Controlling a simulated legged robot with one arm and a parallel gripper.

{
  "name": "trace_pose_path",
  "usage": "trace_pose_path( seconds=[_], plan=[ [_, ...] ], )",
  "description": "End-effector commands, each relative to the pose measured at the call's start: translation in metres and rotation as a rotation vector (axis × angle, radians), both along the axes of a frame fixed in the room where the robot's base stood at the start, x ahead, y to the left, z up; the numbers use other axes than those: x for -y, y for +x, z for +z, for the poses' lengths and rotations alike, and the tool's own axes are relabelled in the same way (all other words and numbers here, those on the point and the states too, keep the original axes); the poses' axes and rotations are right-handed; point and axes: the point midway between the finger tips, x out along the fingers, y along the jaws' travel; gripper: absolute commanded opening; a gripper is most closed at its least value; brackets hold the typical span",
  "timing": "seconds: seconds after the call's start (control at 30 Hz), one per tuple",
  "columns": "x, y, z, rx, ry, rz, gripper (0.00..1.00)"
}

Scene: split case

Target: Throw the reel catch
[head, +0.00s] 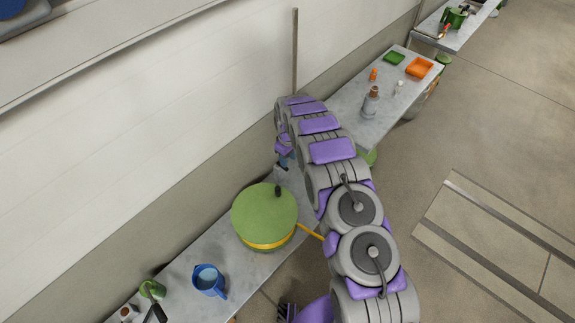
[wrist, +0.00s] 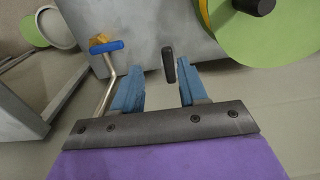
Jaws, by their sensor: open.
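The reel is a green-topped drum with a yellow band (head: 265,215) and a black knob on top, on the grey bench. Part of it shows at the upper right of the wrist view (wrist: 262,32). A small dark upright lever (wrist: 168,65), perhaps the catch, shows between my gripper's blue fingers (wrist: 158,88); I cannot tell if it touches them. The fingers are apart, with nothing clamped. In the head view my gripper (head: 284,162) is at the wall side, beyond the reel, partly hidden by my arm. A bent metal rod with a blue grip (wrist: 106,47) stands left of the fingers.
A farther bench (head: 345,105) holds a bottle (head: 371,101), an orange tray (head: 419,67) and a green tray (head: 394,58). The wall runs close along the left; floor is open at right.

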Motion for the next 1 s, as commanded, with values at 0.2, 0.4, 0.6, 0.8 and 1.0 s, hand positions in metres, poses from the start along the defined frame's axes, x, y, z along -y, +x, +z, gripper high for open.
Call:
trace_pose_path(
  seconds=[0.2, 0.4, 0.6, 0.8, 1.0],
  plan=[
    [-0.008, -0.001, -0.037, 0.002, -0.006, 0.005, 0.43],
    [-0.002, 0.000, -0.043, 0.001, -0.001, 0.004, 0.43],
    [0.003, 0.000, -0.041, 0.001, 0.006, 0.001, 0.39],
    [-0.003, 0.000, -0.043, 0.002, -0.003, 0.004, 0.20],
    [-0.005, 0.001, -0.043, 0.003, -0.004, 0.003, 0.00]
  ],
)
